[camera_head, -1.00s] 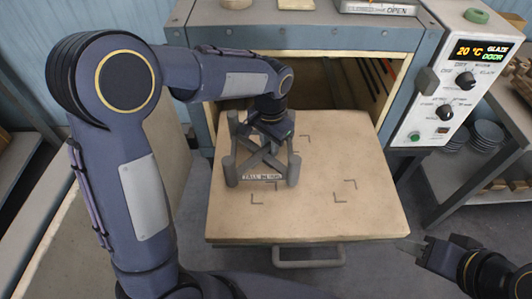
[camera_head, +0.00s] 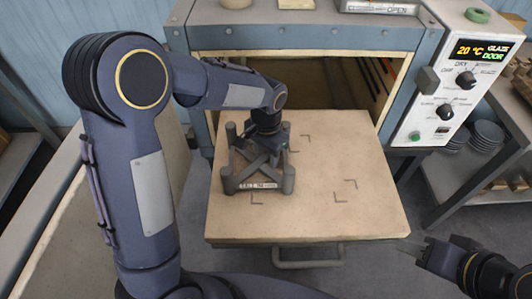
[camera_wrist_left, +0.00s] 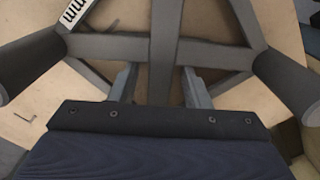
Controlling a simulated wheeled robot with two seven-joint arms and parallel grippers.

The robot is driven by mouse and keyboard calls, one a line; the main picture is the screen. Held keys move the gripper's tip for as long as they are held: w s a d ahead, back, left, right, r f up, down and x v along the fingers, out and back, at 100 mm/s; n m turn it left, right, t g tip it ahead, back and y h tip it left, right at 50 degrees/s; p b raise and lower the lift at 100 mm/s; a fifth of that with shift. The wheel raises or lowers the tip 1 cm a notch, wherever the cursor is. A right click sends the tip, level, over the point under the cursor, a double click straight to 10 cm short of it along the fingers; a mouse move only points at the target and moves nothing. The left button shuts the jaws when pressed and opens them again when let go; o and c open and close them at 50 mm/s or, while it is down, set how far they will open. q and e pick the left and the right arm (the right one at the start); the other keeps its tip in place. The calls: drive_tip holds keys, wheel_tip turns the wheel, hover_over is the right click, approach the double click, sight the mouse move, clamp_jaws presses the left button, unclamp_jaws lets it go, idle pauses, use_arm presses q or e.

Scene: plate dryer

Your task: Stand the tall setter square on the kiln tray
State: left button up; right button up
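The tall setter (camera_head: 240,171), a grey frame of posts and crossed bars with a white label in front, stands at the left of the pale kiln tray (camera_head: 375,215). It looks upright and turned slightly against the tray's corner marks, covering the left part of the marked area. My left gripper (camera_head: 262,150) reaches down into its back. In the left wrist view, the fingers (camera_wrist_left: 160,85) straddle a bar of the setter (camera_wrist_left: 164,50) with gaps showing; their tips are hidden behind a crossbar. My right gripper (camera_head: 413,247) is off the tray's front right corner; its opening is unclear.
Corner marks (camera_head: 345,190) show on the tray, with free room to the right. The kiln (camera_head: 305,38) is open behind, its control panel (camera_head: 460,75) at the right. A tray handle (camera_head: 308,264) juts out in front. A shelf with plates (camera_head: 487,134) stands at the right.

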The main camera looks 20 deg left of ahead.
sight(266, 156)
use_arm(q)
drive_tip(key=shift+r, duration=0.25)
wheel_tip(266, 156, up, 12)
drive_tip(key=p, duration=0.1)
drive_tip(key=shift+f, duration=0.15)
idle(0.6)
